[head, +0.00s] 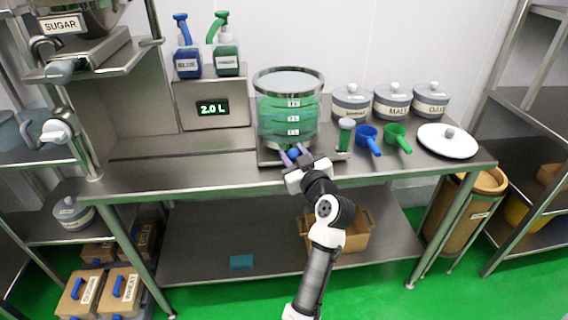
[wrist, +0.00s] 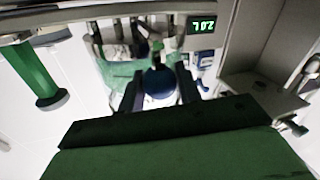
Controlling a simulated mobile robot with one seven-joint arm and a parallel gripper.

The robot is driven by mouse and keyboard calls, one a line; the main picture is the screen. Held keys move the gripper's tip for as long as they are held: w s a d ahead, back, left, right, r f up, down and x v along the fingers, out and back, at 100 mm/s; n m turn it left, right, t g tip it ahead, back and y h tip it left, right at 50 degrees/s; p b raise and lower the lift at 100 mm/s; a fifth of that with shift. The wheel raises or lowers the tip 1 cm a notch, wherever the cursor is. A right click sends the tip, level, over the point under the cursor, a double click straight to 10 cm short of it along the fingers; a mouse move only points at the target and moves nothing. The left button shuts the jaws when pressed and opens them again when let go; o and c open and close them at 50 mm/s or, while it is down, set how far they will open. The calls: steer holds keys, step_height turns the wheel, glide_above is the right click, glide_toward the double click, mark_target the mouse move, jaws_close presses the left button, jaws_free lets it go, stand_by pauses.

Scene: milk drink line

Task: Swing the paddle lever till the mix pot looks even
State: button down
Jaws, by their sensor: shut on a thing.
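The mix pot (head: 270,115) is a clear, steel-rimmed vessel on the table. Its contents show as green bands with darker lines between them, and white level labels run down its front. My gripper (head: 294,157) is at the foot of the pot's front, shut on a blue ball knob (head: 294,153). The knob, which looks like the paddle lever's, also shows between my two dark fingers in the wrist view (wrist: 159,82). The lever's arm is mostly hidden by the gripper and knob. An upright green handle (head: 346,128) stands just right of the pot.
A display box (head: 210,119) reading 2.0 L, with blue (head: 186,60) and green (head: 225,62) pump bottles on top, stands left of the pot. Blue (head: 367,136) and green (head: 396,135) scoops and a white lid (head: 447,146) lie right. The table's left front is clear.

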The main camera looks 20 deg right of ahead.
mark_target(312, 138)
steer(key=d+n+y+b, duration=0.1)
steer(key=d+y+b, duration=0.1)
steer(key=d+n+g+y+b, duration=0.1)
steer(key=d+n+y+b, duration=0.2)
steer(key=d+y+b, duration=0.1)
steer(key=y, duration=0.1)
steer(key=shift+s+d+f+n, duration=0.2)
steer(key=shift+s+d+n, duration=0.05)
steer(key=shift+d+n, duration=0.15)
steer(key=shift+w+d+r+b, duration=0.1)
steer(key=shift+w+d+b, duration=0.1)
steer(key=shift+d+b, duration=0.5)
steer(key=shift+w+d+r+b, duration=0.1)
steer(key=shift+w+d+b, duration=0.05)
steer(key=shift+d+b, duration=0.55)
steer(key=shift+d, duration=0.1)
steer(key=c, duration=1)
jaws_free()
steer(key=b+v, duration=0.2)
steer(key=v, duration=1.1)
steer(key=shift+s+d+r, duration=0.15)
steer(key=shift+s+d, duration=0.1)
steer(key=shift+s, duration=0.1)
